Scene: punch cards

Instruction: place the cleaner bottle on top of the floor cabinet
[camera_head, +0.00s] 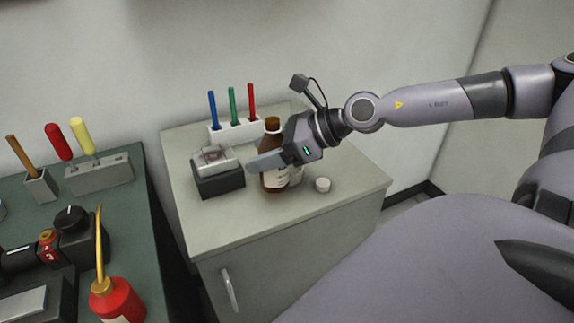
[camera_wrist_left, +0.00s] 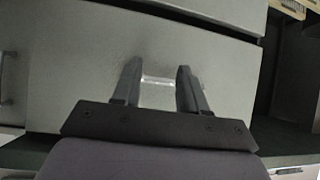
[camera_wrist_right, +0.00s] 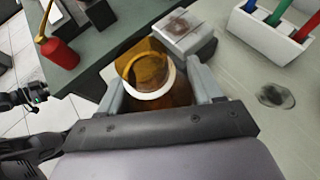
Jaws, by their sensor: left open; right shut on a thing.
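The brown cleaner bottle (camera_head: 272,178), with a pale label, is upright at the top of the grey floor cabinet (camera_head: 250,222). Whether its base touches the top is hard to tell. My right gripper (camera_head: 277,165) is shut on the bottle from the right side. In the right wrist view the bottle's open-looking brown neck and white ring (camera_wrist_right: 152,82) sit between the fingers.
A black box with a clear lid (camera_head: 217,172) stands left of the bottle. A white holder (camera_head: 236,130) with three coloured pens stands behind. A green bench (camera_head: 125,215) with tools and a red spout bottle (camera_head: 117,300) is left. The cabinet's front top is clear.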

